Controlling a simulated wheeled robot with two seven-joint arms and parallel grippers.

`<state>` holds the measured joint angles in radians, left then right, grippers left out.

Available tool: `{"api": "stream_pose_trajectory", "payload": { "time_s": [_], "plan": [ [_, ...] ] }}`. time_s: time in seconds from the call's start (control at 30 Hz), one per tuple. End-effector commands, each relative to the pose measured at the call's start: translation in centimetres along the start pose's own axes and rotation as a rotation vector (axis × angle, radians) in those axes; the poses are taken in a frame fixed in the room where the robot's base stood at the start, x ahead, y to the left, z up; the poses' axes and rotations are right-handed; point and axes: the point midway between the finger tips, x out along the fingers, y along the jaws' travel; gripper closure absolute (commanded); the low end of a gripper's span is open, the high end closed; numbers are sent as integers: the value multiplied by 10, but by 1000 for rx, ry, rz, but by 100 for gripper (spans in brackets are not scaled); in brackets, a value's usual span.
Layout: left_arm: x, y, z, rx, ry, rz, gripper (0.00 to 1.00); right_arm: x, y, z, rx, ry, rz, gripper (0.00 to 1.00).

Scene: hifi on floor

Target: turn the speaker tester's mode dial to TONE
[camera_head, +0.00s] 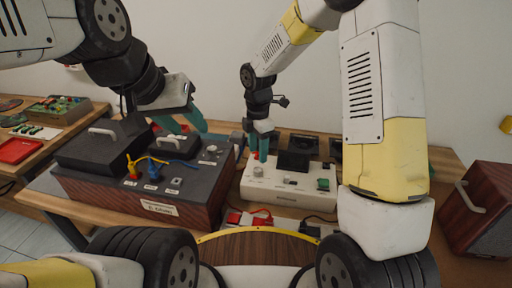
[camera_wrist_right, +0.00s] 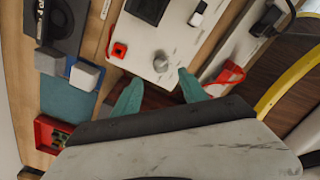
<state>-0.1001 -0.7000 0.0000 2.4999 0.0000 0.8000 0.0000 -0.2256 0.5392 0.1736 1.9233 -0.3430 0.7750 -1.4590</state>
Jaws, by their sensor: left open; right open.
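A white box with a dark screen, which I take to be the speaker tester (camera_head: 284,196), stands on the table at centre; its lettering is too small to read. A silver round dial (camera_head: 258,171) sits at its left front; it also shows in the right wrist view (camera_wrist_right: 161,62). The dial's pointed setting cannot be read. My right gripper (camera_head: 262,146) is open above the box's left end. In the right wrist view its green fingertips (camera_wrist_right: 160,88) are spread below the dial, apart from it. My left gripper (camera_head: 184,122) is open and empty above the dark wood-sided unit.
The dark wood-sided unit (camera_head: 180,190) with plugs and cables stands left of the tester. A red piece (camera_head: 250,218) lies in front of the tester. A wooden speaker (camera_head: 480,208) is at far right. A side table (camera_head: 50,135) at left holds a red tray (camera_head: 18,150).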

Motion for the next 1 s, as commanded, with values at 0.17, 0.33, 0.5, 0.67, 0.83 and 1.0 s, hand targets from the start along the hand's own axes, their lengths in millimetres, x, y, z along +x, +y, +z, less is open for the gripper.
{"api": "stream_pose_trajectory", "payload": {
  "time_s": [0.17, 0.33, 0.5, 0.67, 0.83, 1.0],
  "plan": [
    [0, 0, 0, 0, 0, 0, 56, 26, -2, -1, 0, 1, -5, 49],
    [0, 0, 0, 0, 0, 0, 56, 53, -2, 0, 3, 1, -4, 49],
    [0, 0, 0, 0, 0, 0, 56, 70, -1, 0, 3, 0, -2, 49],
    [0, 0, 0, 0, 0, 0, 56, 73, -1, 0, 4, 0, -1, 49],
    [0, 0, 0, 0, 0, 0, 56, 73, -1, 0, 4, 0, -1, 49],
    [0, 0, 0, 0, 0, 0, 56, 73, -1, 0, 5, 0, -1, 83]
  ]
}}
